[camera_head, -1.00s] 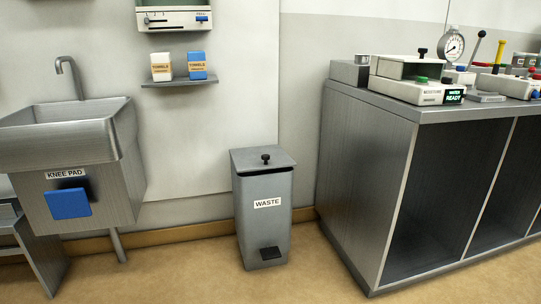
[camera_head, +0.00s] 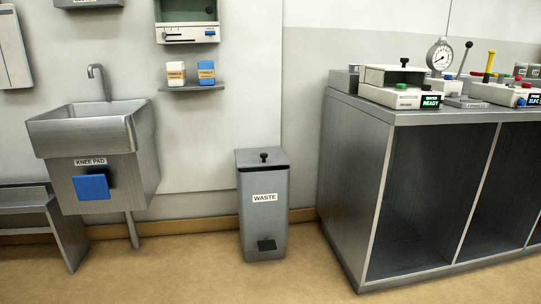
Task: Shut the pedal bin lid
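The grey pedal bin (camera_head: 263,220), labelled WASTE, stands upright on the floor against the wall, left of the steel bench. I cannot tell at this size whether the lid is fully down or slightly raised. My gripper is not in view.
A steel sink (camera_head: 90,130) with a blue knee pad (camera_head: 92,187) is at left, beside a low bench (camera_head: 40,205). A large open-fronted steel bench (camera_head: 350,180) bears instruments at right. Floor before the bin is clear.

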